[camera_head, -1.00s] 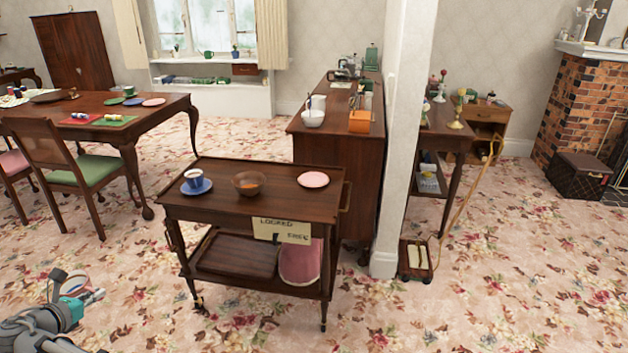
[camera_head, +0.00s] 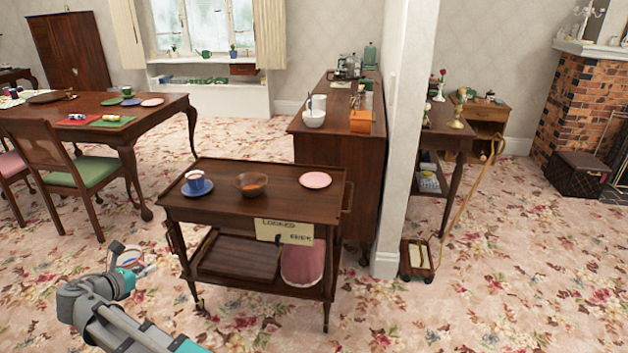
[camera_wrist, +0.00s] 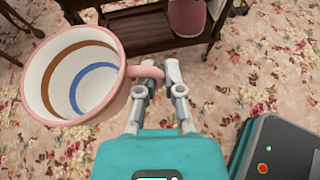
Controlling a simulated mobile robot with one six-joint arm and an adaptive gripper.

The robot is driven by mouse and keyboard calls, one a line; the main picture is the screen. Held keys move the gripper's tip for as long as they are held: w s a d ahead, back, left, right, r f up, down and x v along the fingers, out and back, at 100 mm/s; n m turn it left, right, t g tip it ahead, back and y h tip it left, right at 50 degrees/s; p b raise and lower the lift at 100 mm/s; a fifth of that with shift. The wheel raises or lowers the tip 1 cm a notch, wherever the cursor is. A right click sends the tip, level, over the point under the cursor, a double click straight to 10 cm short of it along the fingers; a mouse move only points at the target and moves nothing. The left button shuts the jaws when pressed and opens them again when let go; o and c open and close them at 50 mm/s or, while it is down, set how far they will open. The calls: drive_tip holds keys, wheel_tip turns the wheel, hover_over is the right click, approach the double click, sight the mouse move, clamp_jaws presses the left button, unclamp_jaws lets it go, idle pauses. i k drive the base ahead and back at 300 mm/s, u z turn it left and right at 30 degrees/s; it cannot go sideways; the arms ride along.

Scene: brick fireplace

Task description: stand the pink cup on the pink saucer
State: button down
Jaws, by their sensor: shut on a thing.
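The pink cup (camera_wrist: 66,60), white inside with a brown and a blue stripe, hangs by its handle from my gripper (camera_wrist: 160,72) in the wrist view. The fingers are shut on the handle. In the head view my gripper (camera_head: 145,268) and the small cup (camera_head: 129,257) are in front of the trolley's left side, over the floor. A pink saucer (camera_head: 315,180) lies bare on the right of the trolley top. Another pink saucer (camera_head: 153,102) lies on the dining table; I cannot tell which one is meant.
The trolley top (camera_head: 285,205) also holds a brown bowl (camera_head: 250,184) in the middle and a blue cup (camera_head: 195,180) on a blue saucer (camera_head: 197,190) at left. A sign (camera_head: 284,231) hangs on its front. A white pillar (camera_head: 402,140) stands behind right. Floor in front is clear.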

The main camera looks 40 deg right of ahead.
sight(311, 184)
drive_tip(key=z, duration=1.6)
drive_tip(key=i, duration=1)
